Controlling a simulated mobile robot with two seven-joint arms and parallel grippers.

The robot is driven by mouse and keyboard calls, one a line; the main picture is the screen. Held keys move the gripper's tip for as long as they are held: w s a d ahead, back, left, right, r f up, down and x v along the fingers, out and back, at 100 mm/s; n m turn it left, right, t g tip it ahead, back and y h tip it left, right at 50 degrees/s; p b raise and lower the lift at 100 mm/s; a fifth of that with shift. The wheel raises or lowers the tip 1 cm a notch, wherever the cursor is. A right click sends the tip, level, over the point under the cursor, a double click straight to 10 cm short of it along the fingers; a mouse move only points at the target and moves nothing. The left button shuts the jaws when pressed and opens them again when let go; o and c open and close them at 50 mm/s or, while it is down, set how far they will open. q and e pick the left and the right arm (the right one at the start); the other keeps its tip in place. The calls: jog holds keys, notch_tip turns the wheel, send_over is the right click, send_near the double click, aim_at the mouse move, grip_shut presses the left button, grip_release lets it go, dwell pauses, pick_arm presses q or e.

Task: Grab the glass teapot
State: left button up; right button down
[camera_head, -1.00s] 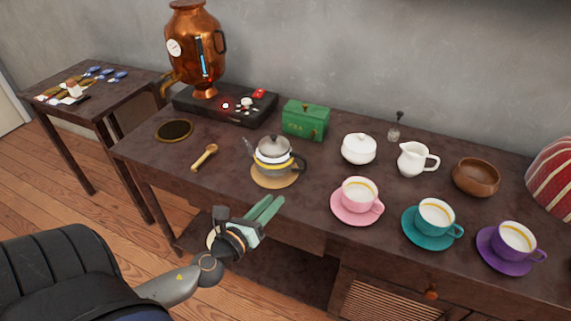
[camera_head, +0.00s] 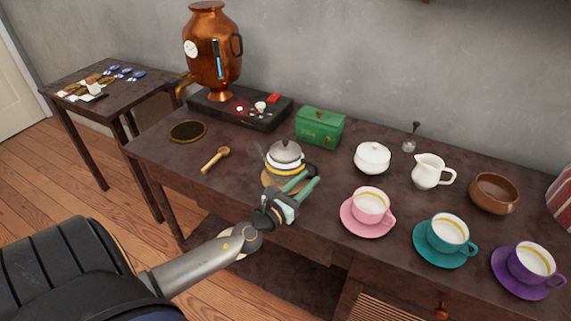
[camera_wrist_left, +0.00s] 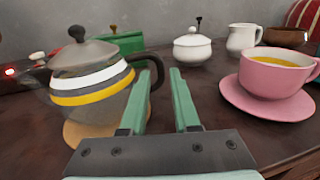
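The glass teapot (camera_head: 285,158) has a grey lid and white and yellow bands. It stands upright on a round wooden coaster (camera_head: 268,181) near the table's front edge. In the left wrist view the teapot (camera_wrist_left: 90,85) is at the left, its dark handle (camera_wrist_left: 156,68) turned toward my fingers. My left gripper (camera_head: 302,187) is just in front of the teapot, its green fingers apart. In the left wrist view the open fingers (camera_wrist_left: 162,98) have no object held between them; the handle is close to the left finger. Whether they touch is unclear. My right gripper is not in view.
A pink cup (camera_head: 371,202) on its saucer stands to the right, with teal (camera_head: 449,234) and purple (camera_head: 533,262) cups beyond. Behind are a green tea box (camera_head: 320,128), a white sugar bowl (camera_head: 372,158) and a copper samovar (camera_head: 212,50). A wooden spoon (camera_head: 215,160) lies left.

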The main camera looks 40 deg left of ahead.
aim_at(316, 174)
pick_arm(q)
jog(key=w, duration=0.4)
jog(key=shift+w+f, duration=0.15)
jog(key=shift+w, duration=0.25)
grip_shut()
